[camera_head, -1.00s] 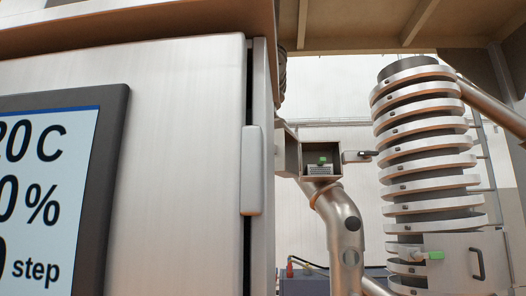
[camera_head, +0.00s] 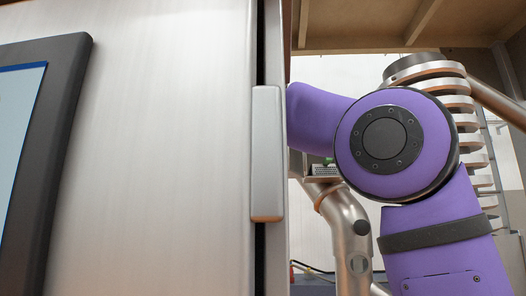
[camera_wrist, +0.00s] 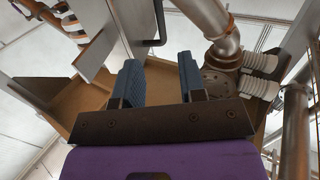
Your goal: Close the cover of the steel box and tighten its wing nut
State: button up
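The steel box (camera_head: 321,178) is mostly hidden behind my purple arm in the head view. Only its lower part shows, with a small green piece (camera_head: 328,161) at the arm's edge. I cannot see the cover or tell its position now. In the wrist view my gripper (camera_wrist: 159,65) is open, its two blue-grey fingers apart with nothing between them. The gripper is hidden in the head view. I cannot make out the box, its cover or a wing nut for certain in the wrist view.
A tall steel cabinet (camera_head: 150,150) with a vertical handle (camera_head: 267,150) fills the left, close to my arm. A bent steel pipe (camera_head: 349,230) runs below the box. A ringed column (camera_head: 480,130) stands behind my arm. A black handle (camera_wrist: 160,22) is ahead in the wrist view.

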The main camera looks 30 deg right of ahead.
jog(key=x, duration=1)
jog(key=shift+w+d+r, duration=0.25)
jog(key=shift+d+r, duration=0.05)
jog(key=shift+r, duration=0.05)
jog(key=shift+c, duration=0.4)
grip_shut()
